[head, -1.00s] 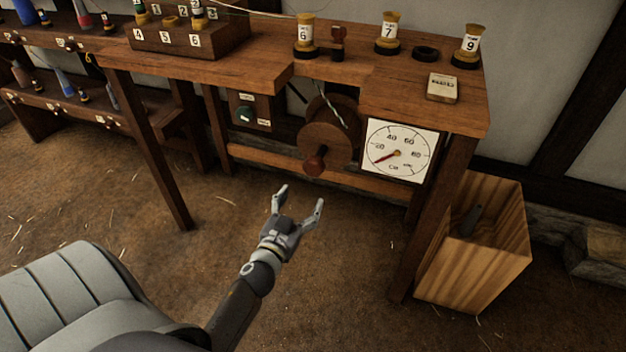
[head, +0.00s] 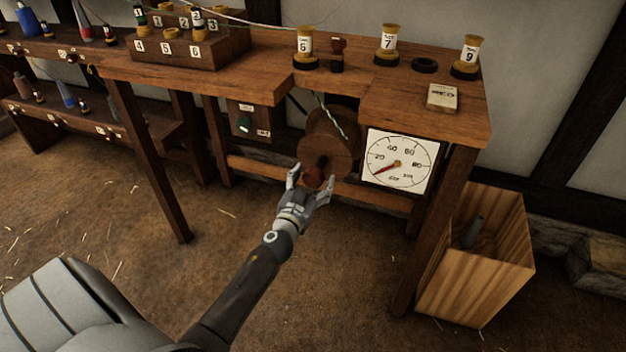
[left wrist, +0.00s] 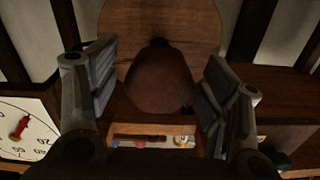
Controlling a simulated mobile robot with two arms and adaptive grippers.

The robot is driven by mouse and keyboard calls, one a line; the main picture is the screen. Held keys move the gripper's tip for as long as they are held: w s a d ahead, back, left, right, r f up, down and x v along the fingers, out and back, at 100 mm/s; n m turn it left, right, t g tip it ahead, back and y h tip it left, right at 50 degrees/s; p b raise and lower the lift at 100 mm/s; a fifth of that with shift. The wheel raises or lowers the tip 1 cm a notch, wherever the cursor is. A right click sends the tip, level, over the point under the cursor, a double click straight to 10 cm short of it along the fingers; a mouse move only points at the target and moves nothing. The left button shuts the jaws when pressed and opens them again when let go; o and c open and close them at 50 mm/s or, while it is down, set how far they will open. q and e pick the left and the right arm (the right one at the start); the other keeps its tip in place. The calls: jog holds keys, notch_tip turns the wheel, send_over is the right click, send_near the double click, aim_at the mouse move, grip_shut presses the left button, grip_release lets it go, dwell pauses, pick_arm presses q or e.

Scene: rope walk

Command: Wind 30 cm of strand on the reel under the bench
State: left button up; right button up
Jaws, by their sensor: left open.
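The wooden reel (head: 328,140) hangs under the bench (head: 240,68), a pale strand (head: 330,115) running down to it. Its red-brown crank knob (head: 314,177) points toward me at the lower part of the disc. My left gripper (head: 311,180) is open with a finger on each side of the knob. In the left wrist view the knob (left wrist: 159,80) stands between the open fingers, with visible gaps, and the reel disc (left wrist: 190,20) is behind it. The dial (head: 400,161) right of the reel has its red needle pointing lower left, below 20. My right gripper is not in view.
Spools marked 6 (head: 305,48), 7 (head: 387,45) and 9 (head: 467,57) stand on the bench. A numbered spool rack (head: 190,50) is at its left. A wooden bin (head: 475,275) stands at the right. The bench's front legs flank open floor.

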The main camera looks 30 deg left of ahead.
pick_arm(q)
jog(key=shift+w, duration=0.2)
jog(key=c, duration=1)
jog(key=shift+c, duration=0.2)
jog(key=shift+a+m, duration=0.1)
jog(key=shift+m, duration=0.3)
